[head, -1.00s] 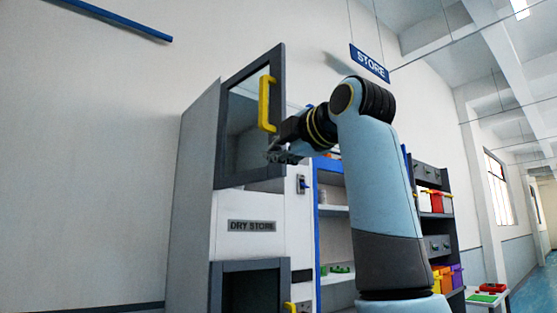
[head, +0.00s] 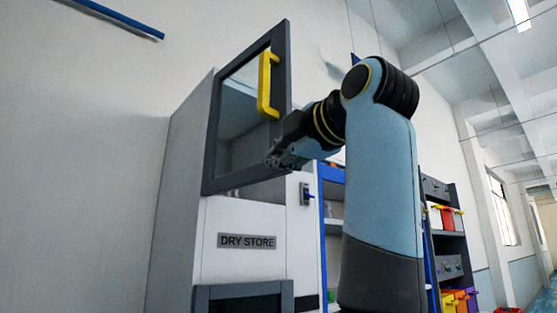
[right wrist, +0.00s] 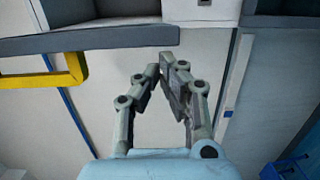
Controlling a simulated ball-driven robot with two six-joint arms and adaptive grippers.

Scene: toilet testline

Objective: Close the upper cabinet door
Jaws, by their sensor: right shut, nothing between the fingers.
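The upper cabinet door (head: 281,70) has a dark grey frame, a glass pane and a yellow handle (head: 263,85). It stands ajar, swung out from the white cabinet marked DRY STORE. My right gripper (head: 272,158) is shut and empty beside the door's lower right corner, below the handle. In the right wrist view the fingertips (right wrist: 167,62) meet just short of the door's grey edge (right wrist: 90,42); I cannot tell whether they touch it. The handle (right wrist: 72,68) is to their left there. My left gripper is not in view.
The DRY STORE label (head: 247,242) sits below the door, above a lower dark-framed compartment (head: 240,290). A small switch (head: 306,194) is on the cabinet front. Shelves with coloured bins (head: 447,217) stand to the right, partly behind my right arm.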

